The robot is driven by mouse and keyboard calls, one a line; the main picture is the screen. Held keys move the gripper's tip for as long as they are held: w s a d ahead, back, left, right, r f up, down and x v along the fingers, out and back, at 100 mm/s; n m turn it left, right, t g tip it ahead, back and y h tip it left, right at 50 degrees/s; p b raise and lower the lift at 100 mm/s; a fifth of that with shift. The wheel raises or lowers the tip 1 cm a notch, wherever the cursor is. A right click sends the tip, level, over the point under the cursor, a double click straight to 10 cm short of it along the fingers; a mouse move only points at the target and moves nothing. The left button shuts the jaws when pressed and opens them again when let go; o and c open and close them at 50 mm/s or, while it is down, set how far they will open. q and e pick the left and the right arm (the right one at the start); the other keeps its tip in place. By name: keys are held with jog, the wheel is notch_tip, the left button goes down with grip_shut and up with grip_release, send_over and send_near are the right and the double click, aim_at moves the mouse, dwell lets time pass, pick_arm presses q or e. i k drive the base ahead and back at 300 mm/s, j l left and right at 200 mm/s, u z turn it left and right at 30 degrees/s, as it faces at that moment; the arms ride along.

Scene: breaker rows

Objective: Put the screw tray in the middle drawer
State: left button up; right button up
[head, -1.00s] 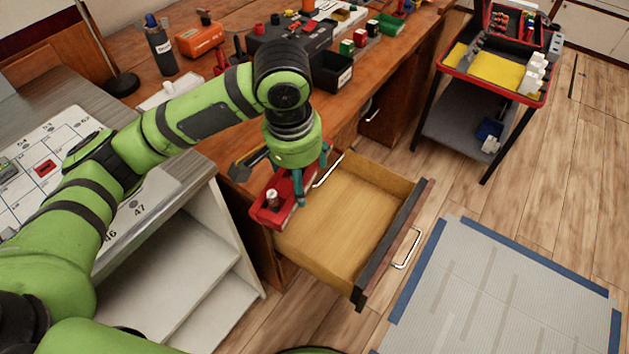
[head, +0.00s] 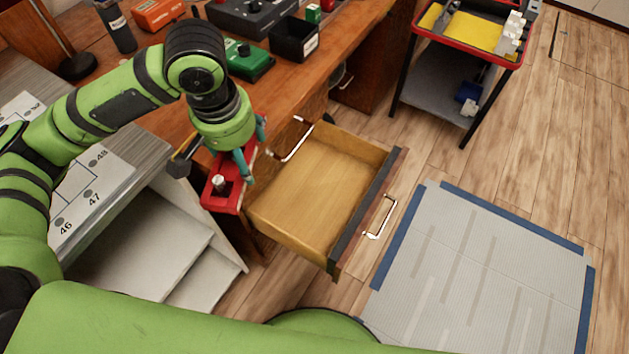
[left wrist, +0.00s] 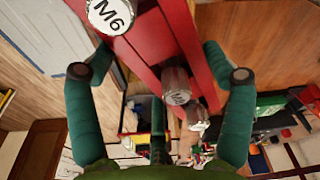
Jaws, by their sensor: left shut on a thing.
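The screw tray (head: 222,198) is a small red tray with metal screws standing up in it. In the left wrist view the tray (left wrist: 140,42) shows a round M6 label. My left gripper (head: 247,160) has its teal fingers shut on the tray. The fingers also show on both sides of it in the left wrist view (left wrist: 160,73). The tray hangs in the air at the desk front, left of the open drawer (head: 312,190) in the head view. The drawer is wooden, pulled out and looks empty. My right gripper is not in view.
A drawer handle (head: 291,140) sits above the open drawer, close to the left gripper. The desk top (head: 300,75) carries a black bin (head: 295,40) and a green box (head: 248,60). White shelving (head: 150,250) stands at the left. A tool cart (head: 440,105) stands at the back right.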

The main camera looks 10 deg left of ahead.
aim_at(325, 199)
jog(key=i+l, duration=0.55)
jog(key=l, duration=0.25)
jog(key=i+l, duration=0.3)
jog(key=l, duration=0.15)
jog(key=i+l+u, duration=0.25)
jog(key=l+u, duration=0.2)
jog(key=i+l+u, duration=0.1)
jog(key=l+u, duration=0.25)
jog(key=u, duration=0.9)
